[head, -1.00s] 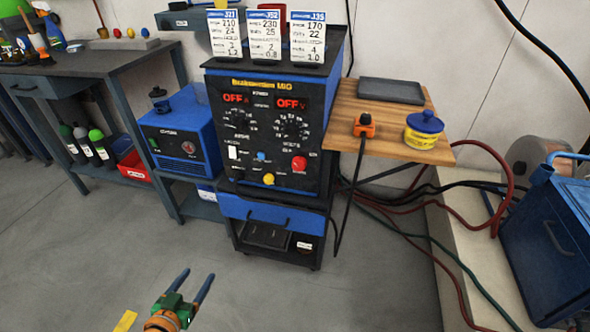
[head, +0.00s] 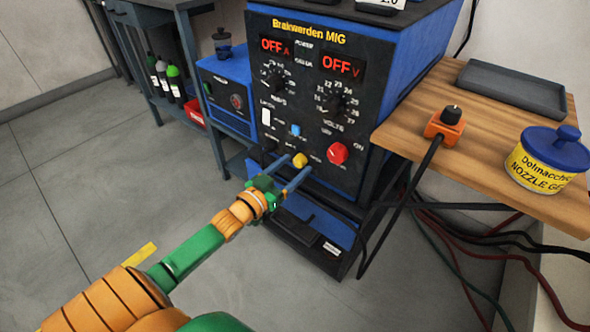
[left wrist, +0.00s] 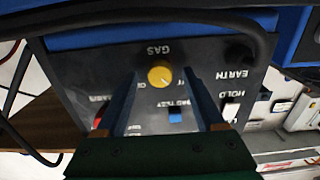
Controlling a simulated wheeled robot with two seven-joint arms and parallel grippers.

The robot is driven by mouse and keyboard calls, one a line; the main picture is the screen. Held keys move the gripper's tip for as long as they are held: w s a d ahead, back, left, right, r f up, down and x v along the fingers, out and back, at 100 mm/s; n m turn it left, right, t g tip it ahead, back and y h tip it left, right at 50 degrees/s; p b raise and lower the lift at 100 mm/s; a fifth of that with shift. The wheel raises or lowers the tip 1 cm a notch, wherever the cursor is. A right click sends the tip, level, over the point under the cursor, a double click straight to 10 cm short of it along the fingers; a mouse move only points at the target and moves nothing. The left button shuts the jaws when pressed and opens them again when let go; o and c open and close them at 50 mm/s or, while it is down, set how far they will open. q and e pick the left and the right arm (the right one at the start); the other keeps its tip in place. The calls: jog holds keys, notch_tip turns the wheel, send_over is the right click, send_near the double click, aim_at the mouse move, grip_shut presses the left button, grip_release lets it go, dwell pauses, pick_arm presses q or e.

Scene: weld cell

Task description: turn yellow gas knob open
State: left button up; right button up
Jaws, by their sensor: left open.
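The yellow gas knob (head: 300,160) sits low on the black front panel of the welder (head: 310,100). In the left wrist view the knob (left wrist: 160,75) shows upside down under the word GAS, with a pointer mark on its face. My left gripper (head: 293,172) is open just in front of the lower panel, its two blue fingers pointing at the knob. In the left wrist view the fingers (left wrist: 160,88) reach toward either side of the knob; I cannot tell whether they touch it. My right gripper is not in view.
A red knob (head: 338,153) is right of the yellow knob, and a blue button (head: 295,130) is above it. Both displays read OFF. A wooden side shelf (head: 400,130) holds an orange holder (head: 445,122), a tray (head: 513,88) and a yellow tub (head: 547,162). Cables hang below the shelf.

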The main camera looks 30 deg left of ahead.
pick_arm(q)
jog(key=shift+w, duration=0.25)
grip_shut()
